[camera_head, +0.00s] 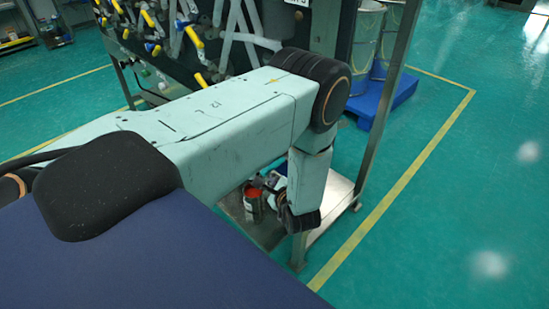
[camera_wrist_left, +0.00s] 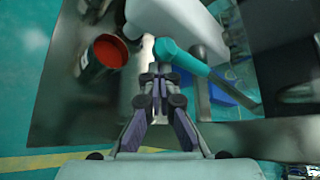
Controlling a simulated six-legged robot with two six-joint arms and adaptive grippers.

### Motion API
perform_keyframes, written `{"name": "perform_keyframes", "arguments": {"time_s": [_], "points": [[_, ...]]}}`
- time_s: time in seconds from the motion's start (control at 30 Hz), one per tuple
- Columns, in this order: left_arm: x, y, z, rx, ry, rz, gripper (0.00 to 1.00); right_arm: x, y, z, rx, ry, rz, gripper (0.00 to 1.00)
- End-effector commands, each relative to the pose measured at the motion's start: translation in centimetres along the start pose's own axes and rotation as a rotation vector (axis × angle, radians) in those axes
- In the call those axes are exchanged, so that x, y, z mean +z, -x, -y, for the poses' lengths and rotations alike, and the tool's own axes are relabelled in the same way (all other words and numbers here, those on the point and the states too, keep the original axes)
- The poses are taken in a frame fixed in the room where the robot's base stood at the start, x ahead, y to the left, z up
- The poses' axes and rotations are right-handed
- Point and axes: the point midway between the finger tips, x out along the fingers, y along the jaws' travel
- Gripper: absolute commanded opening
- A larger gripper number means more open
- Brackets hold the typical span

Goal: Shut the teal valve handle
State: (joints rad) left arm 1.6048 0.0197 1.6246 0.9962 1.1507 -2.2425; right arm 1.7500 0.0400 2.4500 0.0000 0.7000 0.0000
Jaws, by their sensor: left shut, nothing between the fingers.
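The teal valve handle (camera_wrist_left: 195,62) shows in the left wrist view, just beyond my fingertips. Its rounded end is close ahead of them, and its lever slants down to the right. It joins a pale grey pipe or body (camera_wrist_left: 185,20). My left gripper (camera_wrist_left: 159,72) is shut and empty, with its fingertips close to the handle's rounded end; I cannot tell if they touch. In the head view my left arm reaches down to the gripper (camera_head: 270,184) low beside the metal frame, and I cannot make out the handle there. My right gripper is not in view.
A can with red contents (camera_head: 253,201) stands on a low metal shelf (camera_head: 334,198) near my gripper; it also shows in the left wrist view (camera_wrist_left: 108,50). A metal post (camera_head: 392,85) rises to the right. Drums (camera_head: 366,42) stand behind. The floor at right is clear.

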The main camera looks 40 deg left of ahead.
Motion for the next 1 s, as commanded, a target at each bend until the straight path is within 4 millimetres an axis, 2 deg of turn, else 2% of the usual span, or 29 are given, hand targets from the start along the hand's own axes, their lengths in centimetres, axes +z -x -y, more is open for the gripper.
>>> {"name": "perform_keyframes", "arguments": {"time_s": [0.73,1.0], "points": [[0.4,0.0,0.6,-0.003,0.007,0.011,0.00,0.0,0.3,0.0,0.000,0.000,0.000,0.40],[0.0,-0.3,-0.6,0.000,0.005,0.009,0.00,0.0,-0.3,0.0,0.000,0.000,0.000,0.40]]}}
